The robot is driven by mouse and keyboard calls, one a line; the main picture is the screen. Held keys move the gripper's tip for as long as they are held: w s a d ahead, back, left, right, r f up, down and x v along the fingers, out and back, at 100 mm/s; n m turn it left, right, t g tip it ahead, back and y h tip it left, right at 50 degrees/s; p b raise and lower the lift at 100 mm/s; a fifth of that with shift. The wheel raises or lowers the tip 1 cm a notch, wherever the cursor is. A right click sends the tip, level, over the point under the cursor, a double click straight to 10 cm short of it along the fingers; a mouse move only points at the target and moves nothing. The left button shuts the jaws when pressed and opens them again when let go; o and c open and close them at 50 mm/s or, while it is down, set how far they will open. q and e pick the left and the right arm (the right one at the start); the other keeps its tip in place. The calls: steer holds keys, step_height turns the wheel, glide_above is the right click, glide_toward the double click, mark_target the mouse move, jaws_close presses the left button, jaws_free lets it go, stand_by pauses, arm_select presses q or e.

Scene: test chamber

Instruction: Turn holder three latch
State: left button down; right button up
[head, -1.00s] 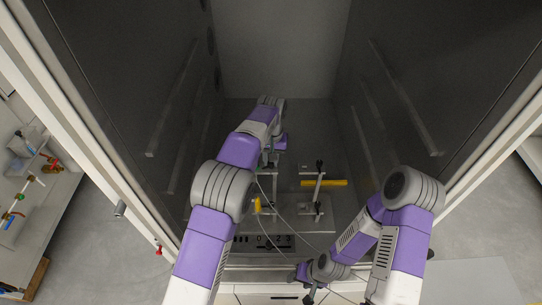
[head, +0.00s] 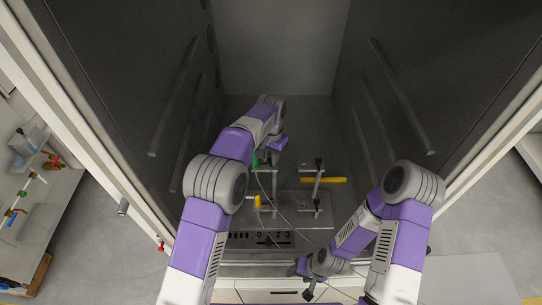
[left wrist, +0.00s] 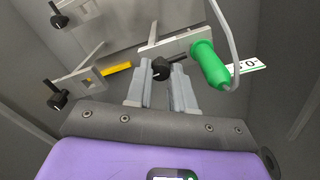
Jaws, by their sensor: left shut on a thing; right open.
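My left gripper (left wrist: 161,80) is shut on a black latch knob (left wrist: 160,67) in the left wrist view. The knob sits on a grey metal holder (left wrist: 176,44) that carries a green cylinder (left wrist: 208,63) with a cable. Two other black latch knobs show on the left of that view, an upper one (left wrist: 58,21) and a lower one (left wrist: 57,101). In the head view the left fingertips are hidden in the chamber, and the green piece (head: 255,161) shows beside my left arm. I cannot read a holder number three. My right gripper (head: 309,290) is open and empty at the chamber's front.
Metal holders (head: 317,190) stand on a plate in the chamber, with a yellow bar (head: 323,180) and a second yellow piece (head: 258,202). A dark numbered strip (head: 262,240) lies in front. Rails line both walls. A cable hangs across the holders.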

arm_select(q)
steer(key=c, duration=1)
jaws_free()
steer(key=shift+o, duration=0.2)
step_height(320, 180, up, 8)
steer(key=shift+f, duration=0.15)
